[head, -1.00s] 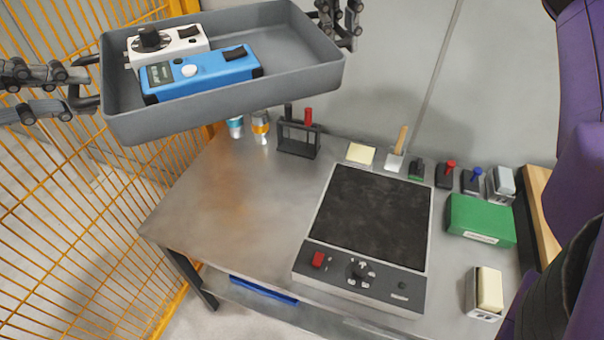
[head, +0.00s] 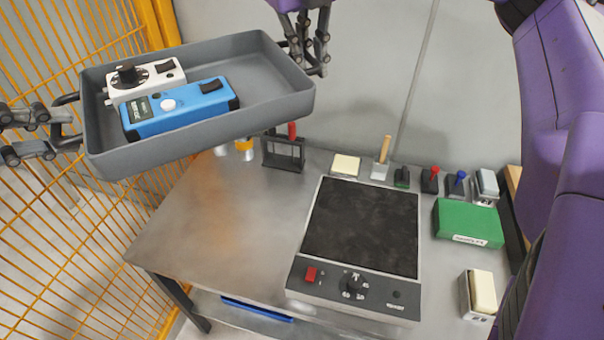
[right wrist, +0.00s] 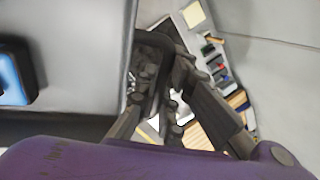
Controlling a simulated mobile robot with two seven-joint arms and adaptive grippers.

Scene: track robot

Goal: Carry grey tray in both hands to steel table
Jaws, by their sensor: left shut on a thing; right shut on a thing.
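The grey tray (head: 265,88) is held in the air above the back left of the steel table (head: 215,230). A blue device (head: 180,108) with a small display and a white device with a black dial (head: 146,82) lie inside the tray. My left gripper (head: 62,128) is shut on the tray's left end. My right gripper (head: 308,62) is shut on the tray's right end, near the far corner. In the right wrist view my right gripper (right wrist: 155,85) is at the tray's edge (right wrist: 90,70), with the blue device partly in view.
A hotplate (head: 362,228) fills the table's middle. A green box (head: 468,222), a sponge in a holder (head: 482,292), a black rack (head: 284,155) and small tools stand around it. An orange mesh fence (head: 90,215) is at left. The table's left part is clear.

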